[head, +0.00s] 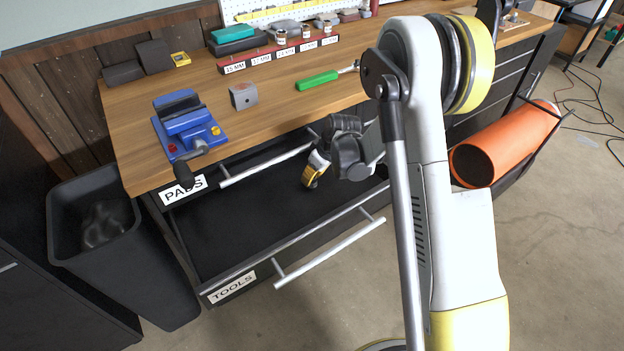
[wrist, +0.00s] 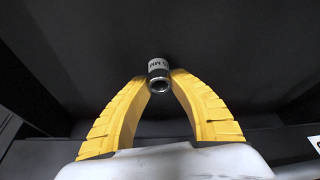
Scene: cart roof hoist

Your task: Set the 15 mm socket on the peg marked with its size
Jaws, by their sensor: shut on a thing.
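A small metal socket (wrist: 158,82) with a white size band sits between my fingertips in the wrist view. Its band shows "5 MM" with the start hard to read. My gripper (head: 313,172) is shut on it, low over the dark inside of the pulled-out TOOLS drawer (head: 235,287). The socket cannot be made out in the head view. The red peg rail (head: 222,69) stands at the back of the bench with a row of size labels; the leftmost appears to read 15 MM. Several sockets (head: 281,37) stand on its middle and right part.
A blue vise (head: 185,122), a grey block (head: 243,96) and a green-handled tool (head: 317,80) lie on the wooden bench (head: 276,108). The PADS drawer (head: 184,189) sits above the open drawer. A dark bin (head: 125,270) stands at left, an orange cylinder (head: 510,140) at right.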

